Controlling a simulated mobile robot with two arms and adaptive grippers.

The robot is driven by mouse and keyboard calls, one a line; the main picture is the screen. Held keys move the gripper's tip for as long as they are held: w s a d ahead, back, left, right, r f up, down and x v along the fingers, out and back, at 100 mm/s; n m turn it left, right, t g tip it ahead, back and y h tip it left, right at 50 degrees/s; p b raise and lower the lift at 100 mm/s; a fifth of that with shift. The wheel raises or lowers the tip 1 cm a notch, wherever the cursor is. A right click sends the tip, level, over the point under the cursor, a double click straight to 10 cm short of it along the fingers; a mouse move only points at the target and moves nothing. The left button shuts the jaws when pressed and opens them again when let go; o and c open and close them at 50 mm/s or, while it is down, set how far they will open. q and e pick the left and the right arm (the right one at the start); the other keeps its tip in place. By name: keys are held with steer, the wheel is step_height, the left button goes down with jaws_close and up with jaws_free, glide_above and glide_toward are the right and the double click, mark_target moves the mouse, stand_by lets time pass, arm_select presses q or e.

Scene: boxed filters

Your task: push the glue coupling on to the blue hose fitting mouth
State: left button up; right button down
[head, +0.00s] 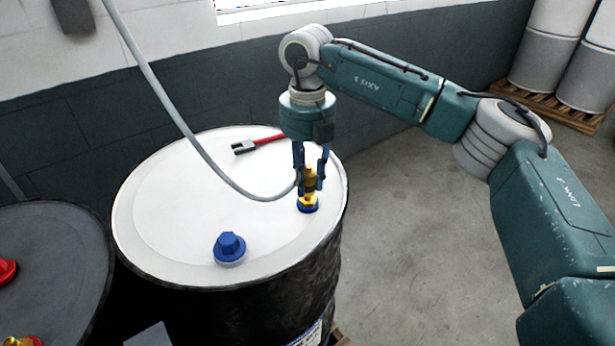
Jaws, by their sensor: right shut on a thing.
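The glue coupling (309,180) is a yellow, brass-like piece with the grey hose (222,182) running to its side. My right gripper (310,184) points down and is shut on the coupling. The coupling is upright, directly above the blue fitting (308,208) near the right rim of the white-topped drum (170,232). A yellow part shows just above the blue ring; I cannot tell whether the coupling is fully seated on it. The fingers hide part of the coupling. My left gripper is not in view.
A blue cap (230,248) stands at the drum top's front. A red-handled tool (258,143) lies behind the gripper. A dark drum (55,262) with red and yellow fittings stands at left. White drums on a pallet (548,108) stand at back right.

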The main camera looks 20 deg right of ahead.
mark_target(308, 166)
steer(key=shift+s+f+b, duration=0.1)
steer(key=shift+f+b, duration=0.6)
steer(key=shift+f, duration=0.5)
steer(key=c, duration=1.3)
jaws_free()
steer(key=shift+c, duration=0.2)
step_height(308, 166, up, 12)
steer(key=shift+f, duration=0.1)
